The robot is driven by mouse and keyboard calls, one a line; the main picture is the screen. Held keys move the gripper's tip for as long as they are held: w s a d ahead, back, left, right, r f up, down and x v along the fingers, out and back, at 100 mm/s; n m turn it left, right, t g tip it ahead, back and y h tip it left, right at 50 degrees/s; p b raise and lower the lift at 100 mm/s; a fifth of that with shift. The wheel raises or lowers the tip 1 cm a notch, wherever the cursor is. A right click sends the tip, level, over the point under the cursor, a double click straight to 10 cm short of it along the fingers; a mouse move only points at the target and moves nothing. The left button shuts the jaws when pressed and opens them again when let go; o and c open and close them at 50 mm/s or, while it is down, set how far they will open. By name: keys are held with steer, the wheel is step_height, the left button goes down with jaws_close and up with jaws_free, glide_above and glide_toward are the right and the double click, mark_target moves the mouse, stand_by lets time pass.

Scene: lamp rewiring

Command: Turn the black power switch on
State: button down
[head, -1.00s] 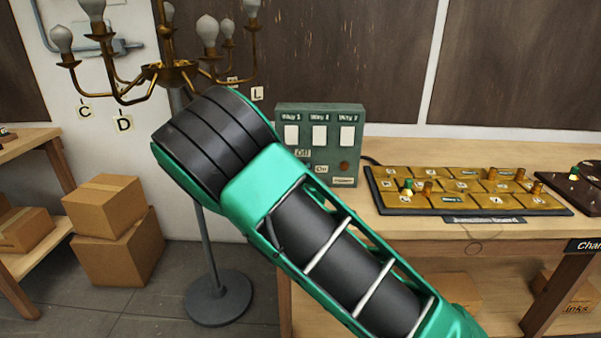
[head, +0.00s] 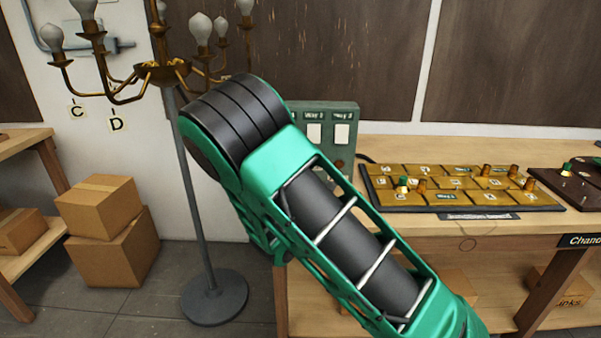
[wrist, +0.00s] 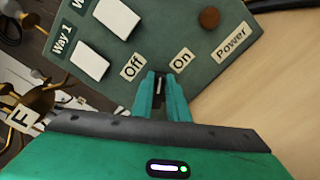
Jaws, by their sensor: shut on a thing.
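The green switch panel (head: 345,112) stands on the workbench and is partly hidden behind my arm in the head view. In the wrist view the panel (wrist: 210,75) shows Off, On and Power labels, white rocker plates and a brown round knob (wrist: 209,18). My gripper (wrist: 160,76) is at the panel face, between the Off label (wrist: 133,67) and the On label (wrist: 182,60). Its green fingers are shut on the black power switch (wrist: 159,90), of which only a dark sliver shows between them. The switch's exact position is hard to tell.
A brass chandelier (head: 162,72) on a grey stand is left of my arm. A gold junction board (head: 455,186) with small posts lies on the bench (head: 400,231) right of the panel. Cardboard boxes (head: 105,205) are on the floor at left.

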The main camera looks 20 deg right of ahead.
steer(key=m, duration=0.2)
steer(key=f+m, duration=0.1)
steer(key=m, duration=0.3)
steer(key=shift+s+d+f, duration=0.1)
steer(key=shift+d+f, duration=0.1)
steer(key=shift+d, duration=0.05)
stand_by(0.5)
steer(key=c, duration=1.7)
jaws_free()
steer(key=v, duration=1)
steer(key=shift+s+a, duration=0.15)
steer(key=shift+s, duration=0.15)
